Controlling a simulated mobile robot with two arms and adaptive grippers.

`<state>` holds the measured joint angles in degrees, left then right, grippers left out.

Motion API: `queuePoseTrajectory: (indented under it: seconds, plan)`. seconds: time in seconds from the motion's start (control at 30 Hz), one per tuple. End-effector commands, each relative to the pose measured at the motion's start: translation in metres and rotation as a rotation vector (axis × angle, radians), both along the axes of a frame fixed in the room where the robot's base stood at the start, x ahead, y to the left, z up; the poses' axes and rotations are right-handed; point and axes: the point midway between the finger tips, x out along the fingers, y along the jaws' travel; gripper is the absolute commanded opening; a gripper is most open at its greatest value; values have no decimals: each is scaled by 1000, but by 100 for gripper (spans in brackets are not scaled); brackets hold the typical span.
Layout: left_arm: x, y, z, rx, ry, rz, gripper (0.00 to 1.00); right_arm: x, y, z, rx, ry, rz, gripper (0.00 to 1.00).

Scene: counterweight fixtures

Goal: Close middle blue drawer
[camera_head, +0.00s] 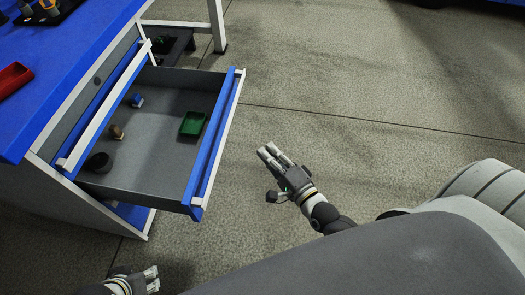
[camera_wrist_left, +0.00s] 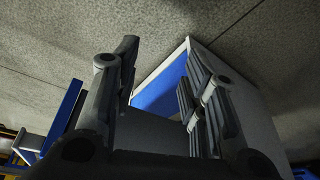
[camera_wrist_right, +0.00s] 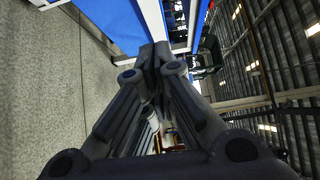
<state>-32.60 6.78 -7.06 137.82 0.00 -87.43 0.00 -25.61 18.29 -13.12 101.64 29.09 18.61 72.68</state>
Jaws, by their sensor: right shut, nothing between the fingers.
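The blue-fronted drawer (camera_head: 214,148) stands pulled far out of the workbench cabinet in the head view, with a white handle strip along its front. Another blue drawer front with a white handle (camera_head: 105,105) is above it, and part of a blue front (camera_head: 130,212) shows below. My right gripper (camera_head: 270,151) is shut and empty, to the right of the open drawer's front and apart from it. My left gripper (camera_head: 152,278) is at the bottom edge, below the cabinet in the picture. Its fingers are apart and empty in the left wrist view (camera_wrist_left: 158,75).
The open drawer holds a green tray (camera_head: 192,124), a dark round item (camera_head: 98,163) and small brown and blue items. A red bin (camera_head: 12,79) lies on the blue bench top (camera_head: 70,55). The floor to the right is clear.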

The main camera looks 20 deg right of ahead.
Motion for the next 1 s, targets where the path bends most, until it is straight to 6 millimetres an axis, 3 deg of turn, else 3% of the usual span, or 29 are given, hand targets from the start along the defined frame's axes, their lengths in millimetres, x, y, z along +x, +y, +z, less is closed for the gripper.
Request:
queuePoseTrajectory:
  seconds: [0.13, 0.4, 0.63, 1.0]
  plan:
    - [-5, 1, 13, 0, -9, 1, 40, 31, 6, 0, 1, -4, -1, 0]
    - [-6, 1, 7, 0, -9, 1, 40, 81, 16, -1, -1, -2, -1, 0]
    - [-6, 1, 4, 0, -9, 1, 40, 96, 42, -1, 0, 1, -1, 0]
    - [-6, 1, 4, 0, -10, 1, 40, 99, 48, -1, -3, 1, 0, 0]
